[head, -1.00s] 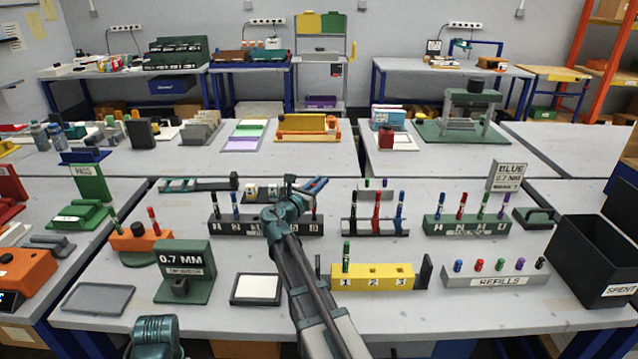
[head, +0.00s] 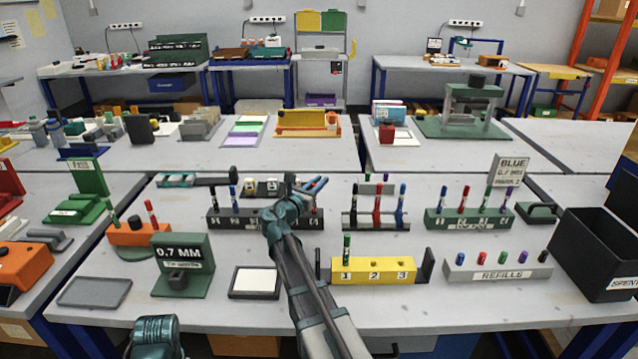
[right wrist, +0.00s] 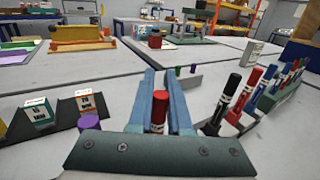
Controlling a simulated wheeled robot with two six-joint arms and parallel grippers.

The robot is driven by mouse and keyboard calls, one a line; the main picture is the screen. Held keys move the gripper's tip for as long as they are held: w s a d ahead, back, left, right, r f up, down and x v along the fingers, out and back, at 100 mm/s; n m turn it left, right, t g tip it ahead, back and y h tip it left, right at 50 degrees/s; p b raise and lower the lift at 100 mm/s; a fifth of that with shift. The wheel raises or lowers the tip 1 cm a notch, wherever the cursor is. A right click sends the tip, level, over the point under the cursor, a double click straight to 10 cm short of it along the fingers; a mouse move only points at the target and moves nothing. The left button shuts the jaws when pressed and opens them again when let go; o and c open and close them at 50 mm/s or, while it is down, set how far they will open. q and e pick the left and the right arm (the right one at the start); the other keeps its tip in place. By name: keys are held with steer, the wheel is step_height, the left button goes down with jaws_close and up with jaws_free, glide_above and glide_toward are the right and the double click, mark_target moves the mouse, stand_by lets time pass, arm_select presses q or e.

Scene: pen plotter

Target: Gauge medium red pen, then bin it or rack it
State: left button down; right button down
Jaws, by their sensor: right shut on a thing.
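My right gripper (head: 312,186) is over the middle of the near table, by the right end of the black pen rack (head: 265,224). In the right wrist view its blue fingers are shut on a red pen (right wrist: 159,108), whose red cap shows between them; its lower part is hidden. In the head view the arm hides most of the pen. The green 0.7 MM stand (head: 182,254) is at the left. The black SPENT bin (head: 596,262) is at the far right. Part of my left arm's end (head: 155,336) shows at the bottom left; its fingers cannot be made out.
A grey rack (head: 376,226) and a green rack (head: 470,222) hold several pens. A yellow numbered block (head: 372,276) holds a green pen. A REFILLS tray (head: 497,273), a white pad (head: 255,281) and an orange block with a red pen (head: 150,211) are around.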

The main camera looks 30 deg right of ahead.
steer(key=shift+f, duration=0.3)
steer(key=c, duration=0.8)
jaws_free()
steer(key=shift+s+a, duration=0.1)
steer(key=v, duration=1.3)
steer(key=shift+a, duration=0.3)
steer(key=shift+r, duration=0.2)
